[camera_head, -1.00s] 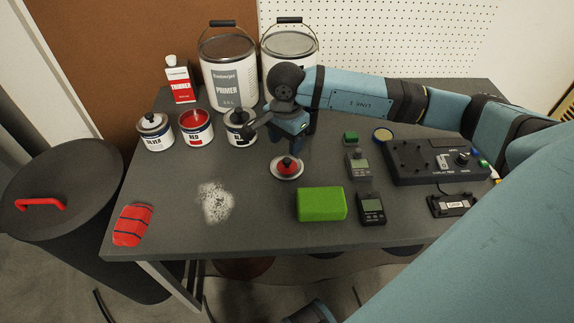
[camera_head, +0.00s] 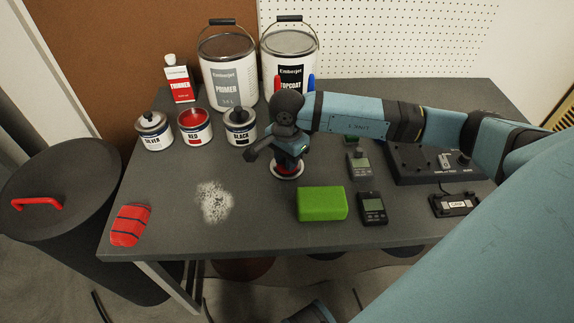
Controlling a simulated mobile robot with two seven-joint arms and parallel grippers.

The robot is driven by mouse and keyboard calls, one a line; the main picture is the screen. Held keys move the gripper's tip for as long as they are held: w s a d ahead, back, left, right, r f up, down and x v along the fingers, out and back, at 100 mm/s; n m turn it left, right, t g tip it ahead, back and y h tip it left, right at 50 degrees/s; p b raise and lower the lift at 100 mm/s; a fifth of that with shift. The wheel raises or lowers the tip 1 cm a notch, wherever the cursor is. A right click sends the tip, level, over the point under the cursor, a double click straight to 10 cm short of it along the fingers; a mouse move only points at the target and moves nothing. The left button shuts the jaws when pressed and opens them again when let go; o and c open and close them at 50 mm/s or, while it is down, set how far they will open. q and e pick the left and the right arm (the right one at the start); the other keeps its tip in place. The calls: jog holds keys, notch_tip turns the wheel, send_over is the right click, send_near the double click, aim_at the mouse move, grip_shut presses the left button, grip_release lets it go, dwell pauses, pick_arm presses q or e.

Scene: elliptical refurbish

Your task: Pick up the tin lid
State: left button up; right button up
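The tin lid (camera_head: 287,173) lies on the grey table, left of the green block. It is a round, pale-rimmed disc with red on its upper side, and only its lower part shows. My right gripper (camera_head: 287,160) points down right over the lid and hides its top and middle. The fingertips are at or just above the lid; I cannot tell whether they are open or closed on it. The open red tin (camera_head: 195,127) stands between the silver tin (camera_head: 154,131) and the black tin (camera_head: 239,127). My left gripper is not in view.
A green block (camera_head: 322,203), two small dark meters (camera_head: 372,208) and a control box (camera_head: 419,162) lie to the right. Primer (camera_head: 229,80) and topcoat (camera_head: 290,55) buckets stand behind. A red striped object (camera_head: 130,225) is front left.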

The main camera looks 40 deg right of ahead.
jog(key=shift+c, duration=0.6)
